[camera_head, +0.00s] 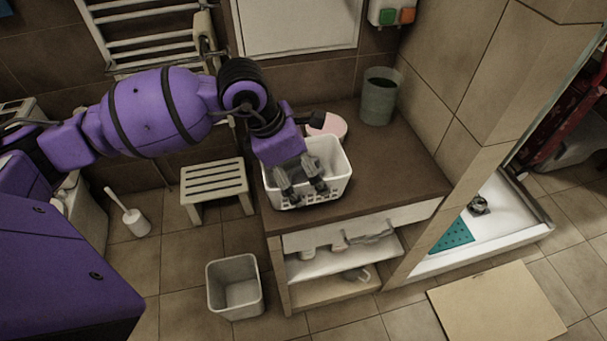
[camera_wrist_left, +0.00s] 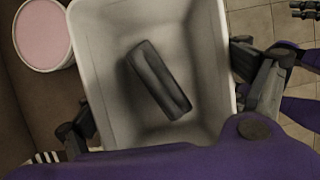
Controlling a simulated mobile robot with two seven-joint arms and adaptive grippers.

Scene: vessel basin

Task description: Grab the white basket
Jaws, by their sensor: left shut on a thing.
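The white basket (camera_head: 338,158) stands upright on the brown counter, its slotted lower wall facing the front. My left gripper (camera_head: 306,194) reaches down over its near left part and is shut on the basket. In the left wrist view the basket (camera_wrist_left: 205,22) fills the middle, with a finger at each side. A dark grey oblong object (camera_wrist_left: 158,80) lies inside it. My gripper hides part of the basket in the head view. Dark finger-like parts at the upper right edge of the left wrist view may be my right gripper; their state is unclear.
A pink-topped round container (camera_head: 328,126) stands close behind the basket. A grey-green bin (camera_head: 379,96) is at the back of the counter (camera_head: 400,180). Open shelves (camera_head: 340,262) lie below. The counter right of the basket is clear. A stool (camera_head: 213,181) and an open bin (camera_head: 234,287) stand left.

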